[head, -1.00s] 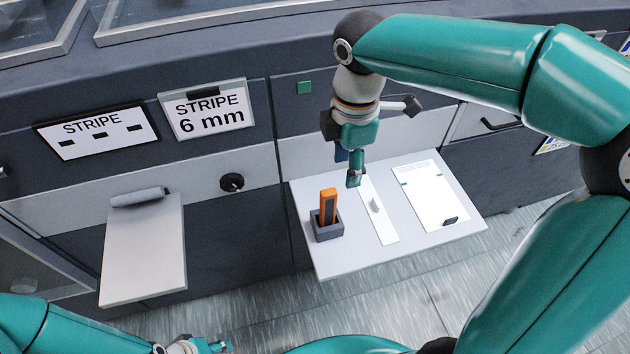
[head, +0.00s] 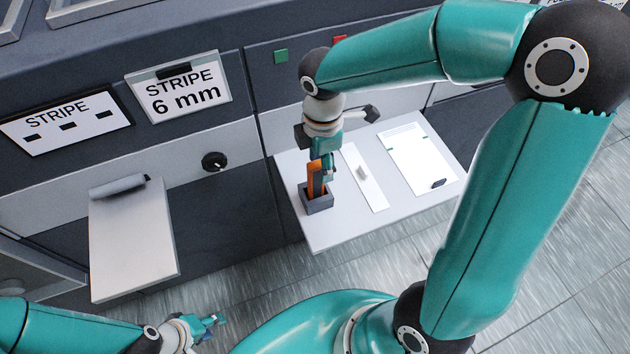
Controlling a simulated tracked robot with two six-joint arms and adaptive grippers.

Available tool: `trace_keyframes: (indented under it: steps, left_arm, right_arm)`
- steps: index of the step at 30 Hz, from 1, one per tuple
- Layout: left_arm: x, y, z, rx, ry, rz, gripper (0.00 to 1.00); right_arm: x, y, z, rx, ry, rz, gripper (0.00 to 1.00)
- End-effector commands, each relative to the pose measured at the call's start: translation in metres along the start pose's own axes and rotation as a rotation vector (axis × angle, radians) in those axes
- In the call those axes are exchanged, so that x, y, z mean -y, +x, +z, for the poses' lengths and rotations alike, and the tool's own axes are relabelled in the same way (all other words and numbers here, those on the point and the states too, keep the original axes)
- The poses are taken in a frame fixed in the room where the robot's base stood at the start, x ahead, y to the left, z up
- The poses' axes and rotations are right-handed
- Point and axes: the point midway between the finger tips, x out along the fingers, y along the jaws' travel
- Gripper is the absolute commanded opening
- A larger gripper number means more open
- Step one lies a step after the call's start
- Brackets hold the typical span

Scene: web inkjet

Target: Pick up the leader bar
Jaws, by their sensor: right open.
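No label marks the leader bar, and I cannot tell for certain which thing it is. A white strip (head: 369,189) with a small grey piece on it lies flat on the right shelf. An orange and dark upright tool (head: 315,183) stands in a small dark grey holder (head: 318,204) left of the strip. My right gripper (head: 326,172) is open at the tool's upper part and partly hides it; I cannot tell whether they touch. My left gripper (head: 214,321) is low in the picture, away from both shelves, and its fingers are too small to judge.
The right shelf (head: 328,239) also bears a white sheet (head: 414,158) with a small dark piece. A left shelf (head: 134,250) has a grey roller (head: 119,187) at its back. A black knob (head: 214,161) sticks out of the machine front between the shelves. Floor is open before them.

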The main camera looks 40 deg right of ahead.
Motion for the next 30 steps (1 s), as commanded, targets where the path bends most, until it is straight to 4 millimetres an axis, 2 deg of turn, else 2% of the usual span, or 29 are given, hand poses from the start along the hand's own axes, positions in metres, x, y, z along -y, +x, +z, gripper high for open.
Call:
trace_keyframes:
  steps: [5,12,21,23,30]
  left_arm:
    - [-0.001,-0.003,0.000,0.000,0.000,0.000,0.40]
    - [-0.001,-0.004,0.000,0.000,0.000,0.000,0.40]
    - [-0.001,-0.004,0.000,0.000,0.000,0.000,0.40]
    - [-0.001,-0.004,0.000,0.000,0.000,0.000,0.40]
    - [-0.001,-0.004,0.000,0.000,0.000,0.000,0.40]
  right_arm:
    - [0.002,0.014,-0.005,0.002,-0.003,-0.006,0.50]
    - [0.002,0.047,-0.012,0.002,0.000,-0.004,0.50]
    - [0.002,0.052,-0.012,0.000,0.000,-0.001,0.50]
    - [0.002,0.052,-0.012,0.000,0.000,0.000,0.43]
    - [0.002,0.052,-0.012,0.000,0.000,0.000,0.03]
